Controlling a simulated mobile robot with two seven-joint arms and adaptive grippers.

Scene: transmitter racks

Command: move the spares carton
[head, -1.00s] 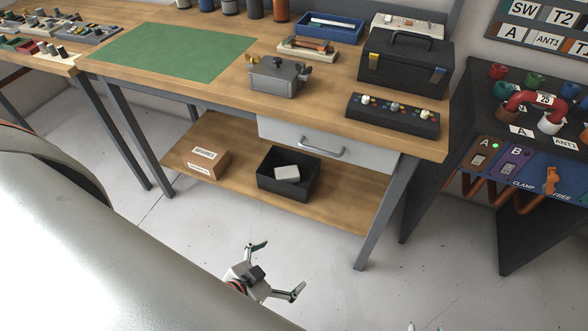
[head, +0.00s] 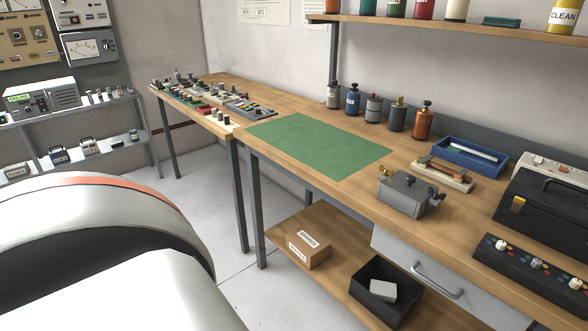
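The spares carton (head: 309,250) is a small brown box with white labels. It sits on the wooden lower shelf (head: 333,281) under the workbench, toward the shelf's left end. A black open bin (head: 379,292) stands to its right on the same shelf, apart from it, with a pale block inside. Neither of my grippers shows in the head view now. My own large pale arm links fill the lower left.
The workbench top carries a green mat (head: 318,146), a grey metal box (head: 404,193), a black toolbox (head: 546,210) and a row of bottles. A bench leg (head: 257,213) stands left of the carton. Floor in front of the shelf is open.

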